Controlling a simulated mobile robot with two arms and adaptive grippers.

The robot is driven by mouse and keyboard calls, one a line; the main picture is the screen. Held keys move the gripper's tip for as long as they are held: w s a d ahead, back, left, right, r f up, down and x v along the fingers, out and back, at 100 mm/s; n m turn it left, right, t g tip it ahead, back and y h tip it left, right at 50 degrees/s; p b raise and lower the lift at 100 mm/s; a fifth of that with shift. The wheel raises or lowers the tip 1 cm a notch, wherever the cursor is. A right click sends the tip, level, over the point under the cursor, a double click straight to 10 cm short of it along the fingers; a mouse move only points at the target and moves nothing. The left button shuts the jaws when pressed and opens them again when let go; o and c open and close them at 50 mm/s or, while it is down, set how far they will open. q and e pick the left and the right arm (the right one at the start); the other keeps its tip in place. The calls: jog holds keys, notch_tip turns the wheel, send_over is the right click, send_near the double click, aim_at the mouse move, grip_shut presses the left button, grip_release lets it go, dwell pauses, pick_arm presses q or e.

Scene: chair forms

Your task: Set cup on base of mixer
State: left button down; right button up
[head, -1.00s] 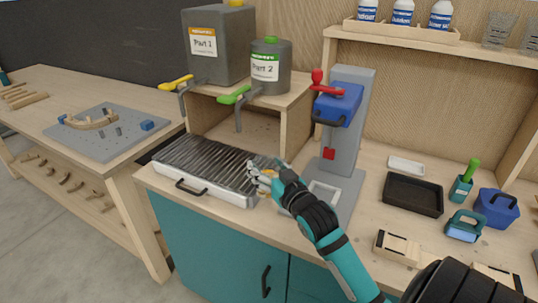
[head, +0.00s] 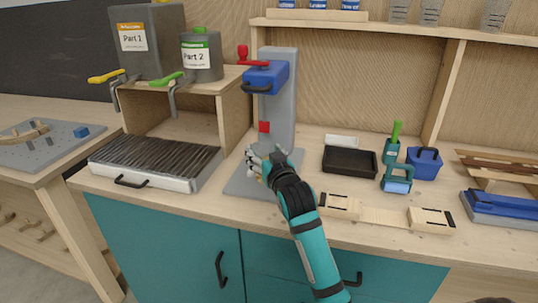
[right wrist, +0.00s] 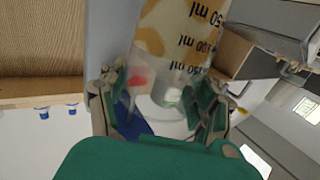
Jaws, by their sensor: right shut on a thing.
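The mixer has a grey column (head: 282,118), a blue head (head: 265,78) with a red lever, and a flat grey base (head: 243,186) on the bench. My right gripper (head: 262,163) is over the mixer base, in front of the column and below the head. In the right wrist view it is shut on a clear cup (right wrist: 178,40) with black ml marks and yellowish contents between its fingers (right wrist: 165,108). In the head view the hand mostly hides the cup, and I cannot tell whether it touches the base. My left gripper is not in view.
A grilled tray (head: 150,183) lies left of the mixer, below the grey Part 1 (head: 148,42) and Part 2 (head: 203,58) containers with taps. A black tray (head: 349,161), a blue box (head: 424,164) and a wooden fixture (head: 385,216) are to the right.

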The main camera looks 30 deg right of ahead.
aim_at(264, 150)
jog(key=shift+w+d+f+p, duration=0.1)
jog(key=shift+w+d+f, duration=0.65)
jog(key=shift+w, duration=0.4)
jog(key=shift+w+d+f+p, duration=0.1)
jog(key=shift+w+d+f, duration=0.6)
jog(key=shift+w, duration=0.45)
jog(key=shift+w+d+f+p, duration=0.1)
jog(key=shift+w+d+f, duration=0.65)
jog(key=shift+w, duration=0.4)
jog(key=o, duration=0.9)
jog(key=shift+r, duration=0.1)
jog(key=v, duration=1.2)
